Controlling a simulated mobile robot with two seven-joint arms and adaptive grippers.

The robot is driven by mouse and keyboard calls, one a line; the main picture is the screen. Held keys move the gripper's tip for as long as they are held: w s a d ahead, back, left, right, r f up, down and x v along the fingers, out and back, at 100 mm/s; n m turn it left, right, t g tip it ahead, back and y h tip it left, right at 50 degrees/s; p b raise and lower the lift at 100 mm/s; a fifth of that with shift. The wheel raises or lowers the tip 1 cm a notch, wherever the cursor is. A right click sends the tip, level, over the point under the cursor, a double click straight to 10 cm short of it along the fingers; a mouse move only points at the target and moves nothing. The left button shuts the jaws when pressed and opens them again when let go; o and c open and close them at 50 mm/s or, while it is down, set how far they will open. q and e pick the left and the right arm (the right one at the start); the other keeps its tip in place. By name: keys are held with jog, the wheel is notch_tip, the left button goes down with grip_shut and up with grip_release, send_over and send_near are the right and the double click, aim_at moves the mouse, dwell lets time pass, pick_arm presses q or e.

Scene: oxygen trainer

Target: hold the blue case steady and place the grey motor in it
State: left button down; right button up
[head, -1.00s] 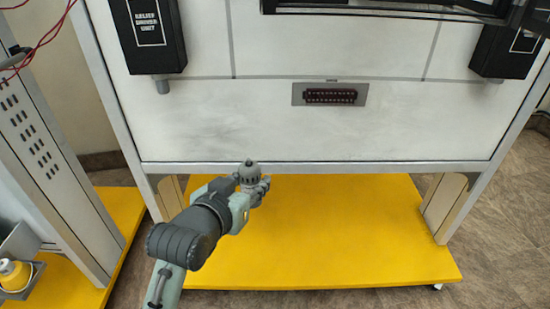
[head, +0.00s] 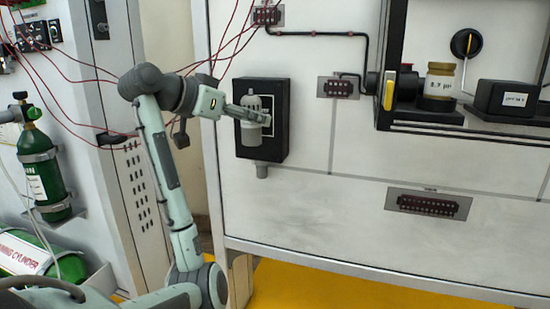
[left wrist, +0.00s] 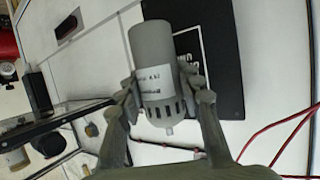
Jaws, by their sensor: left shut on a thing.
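The grey motor (head: 251,133) is a small cylinder with a white label and slotted vents near one end. It also shows large in the left wrist view (left wrist: 153,45). My left gripper (head: 256,115) is shut on it, with one finger on each side of its labelled middle in the left wrist view (left wrist: 160,84). In the head view the motor appears in front of a black box (head: 279,97) on the white panel; I cannot tell the gap between them. No blue case shows in either view, and my right gripper is not in view.
Red wires (head: 103,75) hang behind my left arm. A green cylinder (head: 46,175) stands at the left. A black-framed shelf at the right holds a jar (head: 440,82) and a black box (head: 505,99). The lower white panel is mostly bare.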

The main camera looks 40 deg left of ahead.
pick_arm(q)
jog(key=s+a+r, duration=0.2)
jog(key=r, duration=0.5)
jog(key=s+a+r, duration=0.2)
jog(key=a+r, duration=0.1)
jog(key=r, duration=0.4)
jog(key=w+d+r+m+g+h, duration=0.2)
jog(key=w+d+r+m+h, duration=0.25)
jog(key=w+d+r, duration=0.95)
jog(key=d+r+m+g+h, duration=0.1)
jog(key=d+r+h, duration=0.1)
jog(key=d+r, duration=0.5)
jog(key=d+r+m+g+h, duration=0.1)
jog(key=d+r+m, duration=0.15)
jog(key=d, duration=0.75)
jog(key=s+d+r+n+t+y, duration=0.1)
jog(key=d+r+n+t+y, duration=0.2)
jog(key=d, duration=1.9)
jog(key=s+a+r+n+y, duration=0.1)
jog(key=s+a+r, duration=0.3)
jog(key=r, duration=0.4)
jog(key=shift+a+n, duration=0.5)
jog(key=shift+n, duration=0.3)
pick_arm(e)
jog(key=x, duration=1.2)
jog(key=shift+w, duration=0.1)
pick_arm(q)
jog(key=shift+y, duration=0.25)
